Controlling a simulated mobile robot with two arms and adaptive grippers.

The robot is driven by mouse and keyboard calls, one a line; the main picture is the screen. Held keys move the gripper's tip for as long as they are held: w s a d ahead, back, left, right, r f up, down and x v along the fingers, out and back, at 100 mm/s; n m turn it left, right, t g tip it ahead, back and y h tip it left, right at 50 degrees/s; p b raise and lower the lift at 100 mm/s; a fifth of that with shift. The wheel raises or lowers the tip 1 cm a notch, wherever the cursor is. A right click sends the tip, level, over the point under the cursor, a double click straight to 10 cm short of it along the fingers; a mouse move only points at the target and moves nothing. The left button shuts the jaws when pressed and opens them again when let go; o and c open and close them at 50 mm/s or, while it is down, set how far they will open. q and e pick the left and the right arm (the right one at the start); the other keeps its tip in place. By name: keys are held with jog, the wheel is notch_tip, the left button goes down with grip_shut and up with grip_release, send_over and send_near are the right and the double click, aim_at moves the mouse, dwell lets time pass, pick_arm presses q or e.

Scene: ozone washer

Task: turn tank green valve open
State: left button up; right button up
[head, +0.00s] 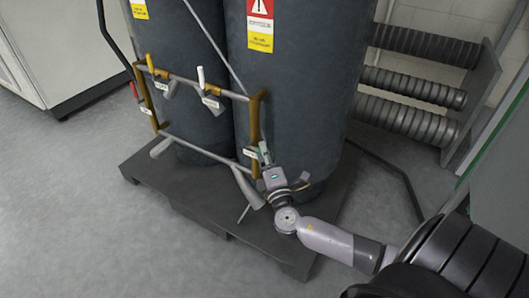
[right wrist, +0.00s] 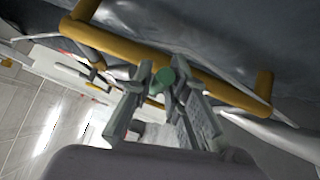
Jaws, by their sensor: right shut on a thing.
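The green valve handle (head: 263,147) is low on the right side of the pipe frame, in front of the right dark tank (head: 300,85). My right gripper (head: 266,163) reaches it from below right and is shut on it. In the right wrist view, the round green end of the handle (right wrist: 165,76) shows between the two fingers of my right gripper (right wrist: 163,88), just below a yellow pipe (right wrist: 135,52). The fingers hide most of the handle, so its turn angle is hard to tell. My left gripper is in neither view.
Other valves on the frame have a yellow handle (head: 150,63), a white handle (head: 201,77) and a red handle (head: 134,91). The tanks stand on a dark pallet (head: 225,220). Ribbed hoses (head: 410,87) hang at the right. Grey floor is clear at the left front.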

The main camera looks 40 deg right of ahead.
grip_shut()
dwell(0.5)
